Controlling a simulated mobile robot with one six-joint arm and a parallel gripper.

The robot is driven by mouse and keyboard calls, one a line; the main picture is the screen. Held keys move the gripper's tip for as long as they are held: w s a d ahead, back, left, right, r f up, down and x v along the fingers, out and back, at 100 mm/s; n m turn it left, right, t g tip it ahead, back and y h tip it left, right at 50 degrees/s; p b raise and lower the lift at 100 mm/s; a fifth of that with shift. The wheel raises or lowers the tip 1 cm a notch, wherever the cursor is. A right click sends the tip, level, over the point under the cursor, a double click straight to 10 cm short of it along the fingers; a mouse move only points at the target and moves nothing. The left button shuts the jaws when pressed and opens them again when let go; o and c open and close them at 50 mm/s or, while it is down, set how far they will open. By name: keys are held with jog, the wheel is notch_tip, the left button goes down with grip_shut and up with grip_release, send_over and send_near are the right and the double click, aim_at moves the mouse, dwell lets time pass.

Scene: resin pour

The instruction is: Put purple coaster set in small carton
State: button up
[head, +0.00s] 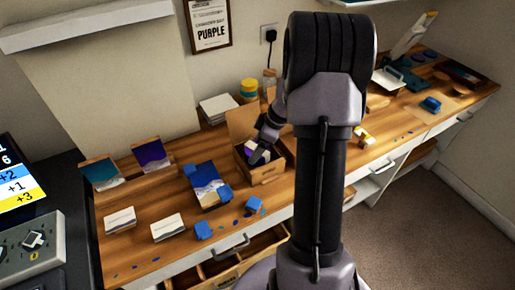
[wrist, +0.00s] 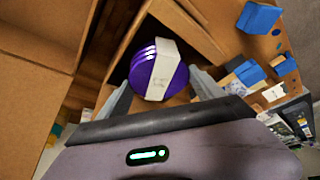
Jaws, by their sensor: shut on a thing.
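The purple coaster set (wrist: 172,80) is a stack of round purple discs with a white paper band around it. My gripper (wrist: 160,84) is shut on it, with one grey finger on each side. In the head view my gripper (head: 261,147) reaches down into the small carton (head: 266,174), an open brown box on the wooden bench. The coaster set (head: 257,155) shows there as a purple and white patch at the carton's opening. In the wrist view carton walls (wrist: 185,35) surround the set. Whether it touches the carton floor cannot be told.
Blue cubes (head: 204,230), white cards (head: 168,227) and a blue-and-white picture panel (head: 207,184) lie left of the carton. Yellow-lidded jars (head: 249,88) and a white stack (head: 217,108) stand behind. My arm hides part of the bench to the right. An open drawer (head: 228,270) juts out below.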

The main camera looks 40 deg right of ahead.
jog(key=shift+f+b, duration=0.4)
jog(key=shift+b, duration=0.15)
jog(key=shift+f+b, duration=0.2)
jog(key=shift+b, duration=0.1)
jog(key=o, duration=1.4)
jog(key=p+v, duration=0.6)
jog(key=v, duration=0.7)
jog(key=w+a+r+m, duration=0.2)
jog(key=a+r, duration=0.4)
jog(key=a, duration=0.1)
jog(key=s+a+r+m+h, duration=0.15)
jog(key=a+r, duration=0.25)
jog(key=a, duration=0.5)
jog(key=s+a+r+m+t, duration=0.2)
jog(key=s+a+r+m, duration=0.2)
jog(key=s+a+m, duration=0.4)
jog(key=s+a, duration=0.6)
jog(key=a, duration=0.3)
jog(key=shift+a+y, duration=0.3)
jog(key=shift+y, duration=0.05)
